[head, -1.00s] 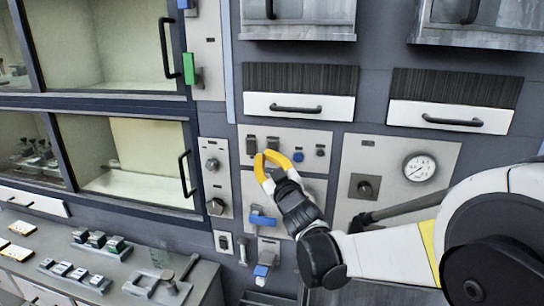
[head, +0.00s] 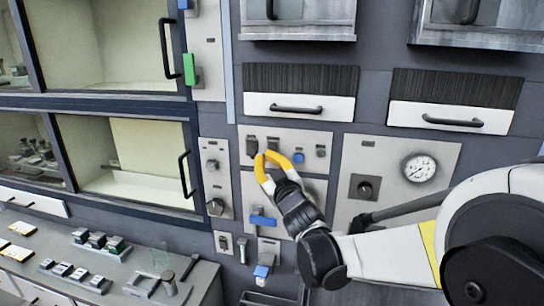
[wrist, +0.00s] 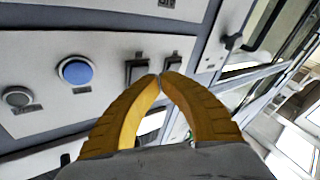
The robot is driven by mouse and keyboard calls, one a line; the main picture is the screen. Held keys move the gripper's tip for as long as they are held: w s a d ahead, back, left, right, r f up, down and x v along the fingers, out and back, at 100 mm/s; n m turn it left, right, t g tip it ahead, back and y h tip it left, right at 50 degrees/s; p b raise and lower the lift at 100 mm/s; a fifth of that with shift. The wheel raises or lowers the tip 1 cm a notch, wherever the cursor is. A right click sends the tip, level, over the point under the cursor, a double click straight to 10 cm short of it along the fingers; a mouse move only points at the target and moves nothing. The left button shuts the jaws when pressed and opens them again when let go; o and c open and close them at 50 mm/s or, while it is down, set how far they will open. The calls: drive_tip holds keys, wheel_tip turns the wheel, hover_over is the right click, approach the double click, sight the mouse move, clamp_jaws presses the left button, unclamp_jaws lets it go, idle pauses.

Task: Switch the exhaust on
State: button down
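A pale switch panel (head: 284,136) on the wall carries two dark rocker switches, the left one (head: 251,146) and the right one (head: 273,144), plus a blue button (head: 298,157) and a grey knob (head: 320,151). The wrist view shows the rockers close ahead, one (wrist: 137,70) by the fingertips and one (wrist: 173,63) just beyond them, with the blue button (wrist: 75,72) to their left. Labels are too small to read, so I cannot tell which control is the exhaust. My gripper (head: 263,156) has its yellow fingertips together and empty, just in front of the rockers; contact cannot be told.
A lower panel with a blue handle (head: 263,221) sits below the fingers. A gauge panel (head: 399,147) is to the right, and a drawer (head: 298,107) is above. Glass-fronted cabinets (head: 130,165) and a bench (head: 205,281) with small items stand at left.

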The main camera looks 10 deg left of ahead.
drive_tip(key=shift+w, duration=0.1)
drive_tip(key=shift+w, duration=0.3)
drive_tip(key=shift+w+f, duration=0.1)
drive_tip(key=shift+w, duration=0.25)
idle(0.8)
drive_tip(key=shift+s+b, duration=0.15)
drive_tip(key=shift+b, duration=0.15)
drive_tip(key=shift+s, duration=0.65)
drive_tip(key=s, duration=0.5)
drive_tip(key=shift+a+r, duration=0.25)
drive_tip(key=shift+r, duration=0.15)
